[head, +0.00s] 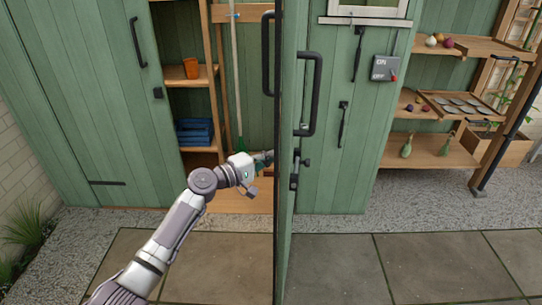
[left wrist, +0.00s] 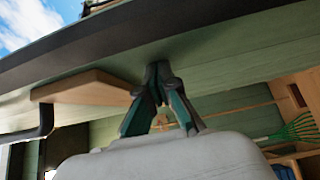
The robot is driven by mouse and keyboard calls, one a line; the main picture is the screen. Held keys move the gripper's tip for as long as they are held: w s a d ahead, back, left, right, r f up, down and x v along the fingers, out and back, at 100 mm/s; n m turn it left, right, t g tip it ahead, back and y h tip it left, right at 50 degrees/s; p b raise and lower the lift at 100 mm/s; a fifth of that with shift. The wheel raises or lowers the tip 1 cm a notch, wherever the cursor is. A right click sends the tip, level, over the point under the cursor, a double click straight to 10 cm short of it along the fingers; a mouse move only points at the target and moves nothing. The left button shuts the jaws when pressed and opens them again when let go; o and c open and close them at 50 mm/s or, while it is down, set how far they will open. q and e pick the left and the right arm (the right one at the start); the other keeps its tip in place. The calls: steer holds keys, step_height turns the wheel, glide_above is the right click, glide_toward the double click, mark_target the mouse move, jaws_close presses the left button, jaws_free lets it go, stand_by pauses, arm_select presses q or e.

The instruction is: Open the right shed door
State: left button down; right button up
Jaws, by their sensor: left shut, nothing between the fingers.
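The right shed door (head: 287,200) is green and stands swung outward, seen nearly edge-on in the middle of the head view. A black pull handle (head: 317,92) is on its right face, and another black handle (head: 265,60) shows along its left side. My left gripper (head: 266,156) is at the left side of this door, below handle height. In the left wrist view its fingers (left wrist: 158,72) are closed together, empty, with tips at or very near a green board surface; contact cannot be told. My right gripper is not in view.
The left door (head: 85,100) stands at the left. Inside are shelves with an orange pot (head: 191,68) and a blue crate (head: 195,132). A switch box (head: 385,68) is on the green wall at right, beside shelves (head: 430,150). The paving (head: 430,265) in front is clear.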

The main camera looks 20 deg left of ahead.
arm_select(q)
steer(key=w+d+p, duration=0.1)
steer(key=d, duration=1)
steer(key=shift+w+d+p, duration=0.3)
steer(key=shift+w+d, duration=0.1)
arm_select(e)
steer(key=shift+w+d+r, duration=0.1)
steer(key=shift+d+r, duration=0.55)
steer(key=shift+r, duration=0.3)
